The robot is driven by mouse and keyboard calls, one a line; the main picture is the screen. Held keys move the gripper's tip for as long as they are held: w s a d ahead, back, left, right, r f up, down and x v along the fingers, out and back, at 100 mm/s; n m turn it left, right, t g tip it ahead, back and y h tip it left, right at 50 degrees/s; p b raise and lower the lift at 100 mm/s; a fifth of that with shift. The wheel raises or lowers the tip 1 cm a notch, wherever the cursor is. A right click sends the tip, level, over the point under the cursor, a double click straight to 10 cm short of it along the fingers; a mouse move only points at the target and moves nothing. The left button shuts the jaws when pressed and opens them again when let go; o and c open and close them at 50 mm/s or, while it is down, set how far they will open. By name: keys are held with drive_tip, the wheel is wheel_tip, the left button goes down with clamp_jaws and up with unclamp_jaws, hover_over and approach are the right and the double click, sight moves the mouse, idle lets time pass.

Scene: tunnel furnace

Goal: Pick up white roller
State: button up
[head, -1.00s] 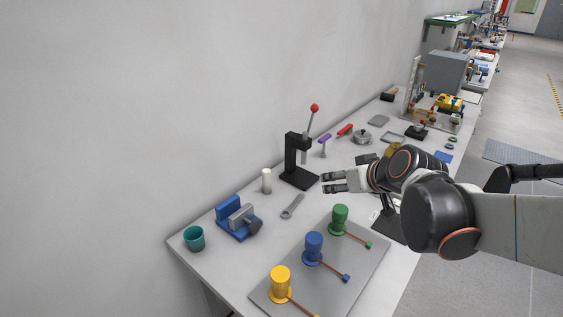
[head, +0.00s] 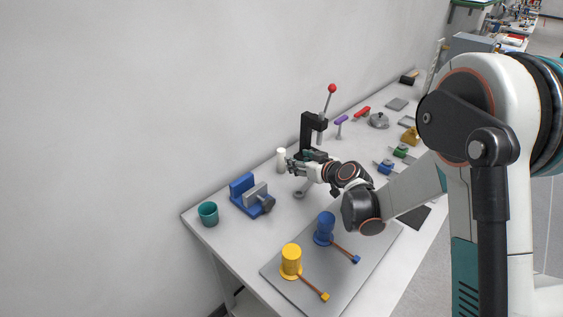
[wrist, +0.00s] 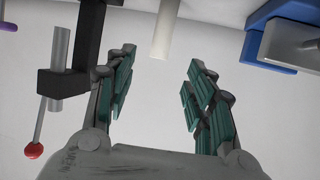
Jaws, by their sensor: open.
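The white roller (head: 281,160) is a small pale cylinder standing upright on the table near the wall, between the blue vise and the black lever press in the head view. My gripper (head: 290,163) is just to the right of the roller, with its fingertips pointing towards it. In the wrist view the roller (wrist: 166,28) shows at the top middle, ahead of the gap between the fingers. My gripper (wrist: 152,92) is open there, with nothing between its green-padded fingers.
The black press (head: 313,132) with a red-knobbed lever stands close behind my gripper. The blue vise (head: 250,194) and teal cup (head: 208,213) are to the left. A grey plate (head: 345,284) with coloured cylinders lies in front. A wrench is partly hidden below my arm.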

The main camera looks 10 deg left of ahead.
sight(281, 156)
drive_tip(key=b+x, duration=0.1)
drive_tip(key=x, duration=0.6)
drive_tip(key=shift+w+a+f+b, duration=0.15)
drive_tip(key=shift+w+f+b, duration=0.05)
drive_tip(key=shift+b, duration=0.1)
drive_tip(key=shift+f+b+x, duration=0.15)
drive_tip(key=shift+b+x, duration=0.45)
drive_tip(key=shift+x, duration=0.75)
drive_tip(key=shift+f+b+x, duration=0.15)
drive_tip(key=shift+b+x, duration=0.4)
drive_tip(key=shift+x, duration=0.75)
drive_tip(key=shift+s, duration=0.15)
drive_tip(key=shift+r, duration=0.1)
drive_tip(key=shift+c, duration=0.5)
clamp_jaws()
